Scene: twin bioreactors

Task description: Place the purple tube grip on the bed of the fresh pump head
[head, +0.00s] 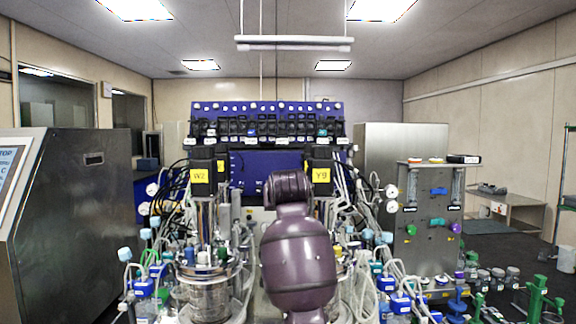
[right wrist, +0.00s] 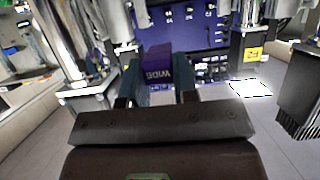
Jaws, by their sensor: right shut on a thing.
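In the right wrist view, my right gripper (right wrist: 160,76) is shut on the purple tube grip (right wrist: 158,62), a small purple block with pale lettering. The grip sits between the two dark fingers, and its underside is hidden. Behind it is a dark blue panel (right wrist: 195,30), with a visible background gap I cannot measure. In the head view an arm of mine fills the lower centre and hides what lies behind it; no gripper shows there. I cannot pick out the fresh pump head or its bed in either view. My left gripper is not in view.
Two black motor heads, labelled W2 (head: 203,172) and Y9 (head: 319,172), flank the centre. Tubes and bottles crowd both vessels. A grey panel (head: 428,220) with gauges stands right, and a steel cabinet (head: 75,220) left. A black finned block (right wrist: 306,92) is at the wrist view's right.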

